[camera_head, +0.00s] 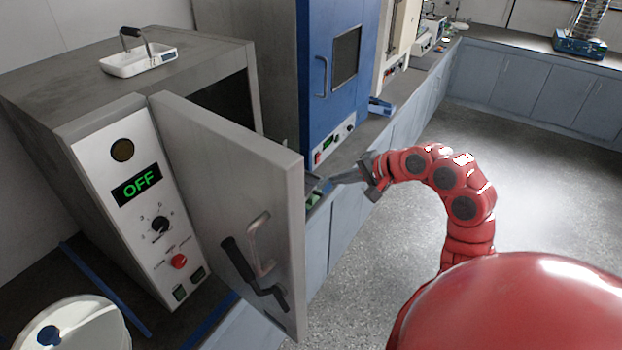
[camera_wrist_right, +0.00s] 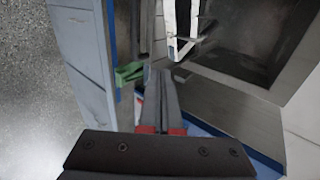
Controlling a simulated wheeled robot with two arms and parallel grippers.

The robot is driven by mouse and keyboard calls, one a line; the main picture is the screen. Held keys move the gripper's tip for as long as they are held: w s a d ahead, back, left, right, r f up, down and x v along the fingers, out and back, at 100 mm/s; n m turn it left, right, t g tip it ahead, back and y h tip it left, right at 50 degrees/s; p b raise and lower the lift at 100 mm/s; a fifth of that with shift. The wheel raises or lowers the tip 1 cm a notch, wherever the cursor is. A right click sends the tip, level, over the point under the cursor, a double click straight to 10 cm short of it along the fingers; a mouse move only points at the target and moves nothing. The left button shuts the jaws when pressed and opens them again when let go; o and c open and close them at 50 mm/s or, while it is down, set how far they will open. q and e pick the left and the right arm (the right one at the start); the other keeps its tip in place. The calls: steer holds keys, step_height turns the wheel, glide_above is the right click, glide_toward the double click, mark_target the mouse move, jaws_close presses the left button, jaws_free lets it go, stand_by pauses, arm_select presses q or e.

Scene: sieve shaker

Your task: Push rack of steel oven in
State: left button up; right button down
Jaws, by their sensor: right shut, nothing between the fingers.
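The steel oven (camera_head: 110,75) stands at the left with its display reading OFF. Its door (camera_head: 225,190) is swung open toward me and hides most of the opening and any rack from the head view. In the right wrist view the dark oven cavity (camera_wrist_right: 250,45) shows at the upper right. A pale frame-like piece (camera_wrist_right: 182,30) is in front of it; I cannot tell if it is the rack. My right gripper (camera_head: 338,181) is shut and empty, just beyond the door's free edge. Its fingers (camera_wrist_right: 160,98) point toward the oven side in the wrist view. My left gripper is not in view.
A white tray with a black handle (camera_head: 140,58) sits on the oven. A blue oven (camera_head: 330,80) stands behind the door along the counter. A white bucket (camera_head: 70,325) is at lower left. A green piece (camera_wrist_right: 128,73) is close to the fingers. The floor (camera_head: 530,190) at right is clear.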

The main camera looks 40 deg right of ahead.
steer(key=s+g, duration=0.1)
steer(key=s, duration=0.1)
steer(key=p, duration=0.4)
glide_toward(308, 197)
steer(key=x, duration=0.5)
steer(key=shift+w+f, duration=0.35)
steer(key=shift+f, duration=0.05)
steer(key=shift+w+a, duration=0.1)
